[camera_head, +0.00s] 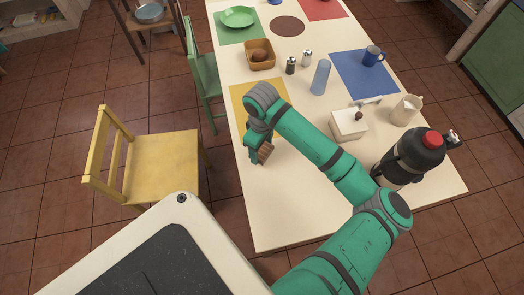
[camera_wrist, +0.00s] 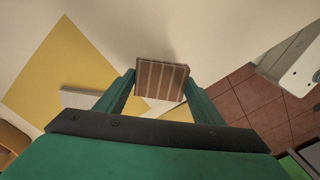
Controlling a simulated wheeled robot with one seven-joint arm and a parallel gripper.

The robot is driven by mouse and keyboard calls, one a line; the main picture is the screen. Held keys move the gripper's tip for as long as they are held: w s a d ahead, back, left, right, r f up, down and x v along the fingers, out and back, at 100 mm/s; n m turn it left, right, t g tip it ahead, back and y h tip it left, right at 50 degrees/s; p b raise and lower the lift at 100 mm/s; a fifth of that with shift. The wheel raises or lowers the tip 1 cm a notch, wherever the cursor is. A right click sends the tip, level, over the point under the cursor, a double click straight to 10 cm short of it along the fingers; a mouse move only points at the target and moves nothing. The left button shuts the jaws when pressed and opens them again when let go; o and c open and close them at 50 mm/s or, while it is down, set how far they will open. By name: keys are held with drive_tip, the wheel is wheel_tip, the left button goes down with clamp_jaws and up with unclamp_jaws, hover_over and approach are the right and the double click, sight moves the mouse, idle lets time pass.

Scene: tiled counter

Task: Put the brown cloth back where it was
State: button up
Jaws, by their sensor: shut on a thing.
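The brown cloth (camera_wrist: 161,80) is a small folded piece with pale stripes. My gripper (camera_wrist: 160,86) is shut on it, with one finger at each side, in the wrist view. In the head view the cloth (camera_head: 265,152) shows at the end of my gripper (camera_head: 259,150), over the near left part of the cream table (camera_head: 285,215), just below the yellow mat (camera_head: 245,92). The yellow mat also shows at the left in the wrist view (camera_wrist: 55,70). I cannot tell whether the cloth touches the table.
A white box (camera_head: 348,126), a cream jug (camera_head: 406,110) and a black bottle with a red cap (camera_head: 410,160) stand on the right. A blue glass (camera_head: 320,77) and two shakers stand farther back. A yellow chair (camera_head: 160,165) is left. The near table end is clear.

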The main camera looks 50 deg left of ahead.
sight(262, 154)
drive_tip(key=shift+w+f, duration=0.15)
drive_tip(key=shift+f, duration=0.05)
wheel_tip(262, 154, down, 3)
drive_tip(key=shift+w+a+f, duration=0.1)
drive_tip(key=shift+f, duration=0.05)
drive_tip(key=shift+f, duration=0.4)
drive_tip(key=shift+f, duration=0.3)
drive_tip(key=o, duration=1.2)
drive_tip(key=shift+c, duration=0.2)
wheel_tip(262, 154, up, 14)
drive_tip(key=shift+f, duration=0.25)
